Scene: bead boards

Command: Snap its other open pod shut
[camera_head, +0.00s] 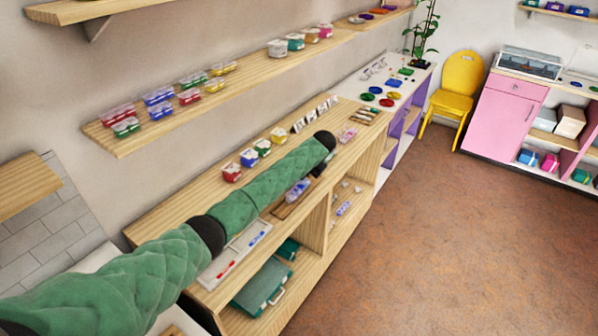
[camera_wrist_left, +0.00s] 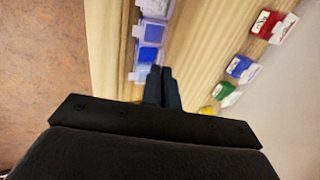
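The pod strip (camera_head: 298,189) is a clear and blue row of small boxes on a wooden tray on the low shelf top. In the left wrist view, the strip (camera_wrist_left: 151,34) runs up to the top edge. Clear flaps (camera_wrist_left: 138,75) stick out at its left side; which lids are open is hard to tell. My left gripper (camera_wrist_left: 161,70) has its two dark fingers together, with nothing visible between them, at the strip's near end. Whether they touch it is unclear. In the head view my green-sleeved left arm reaches over the shelf and partly hides it. My right gripper is not in view.
Red, blue, green and yellow labelled boxes (camera_head: 248,157) stand along the wall behind the strip. A white tray (camera_head: 232,262) with red and blue pieces lies nearer. A wall shelf (camera_head: 150,133) with bead boxes hangs above. The brown floor (camera_head: 430,240) is clear.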

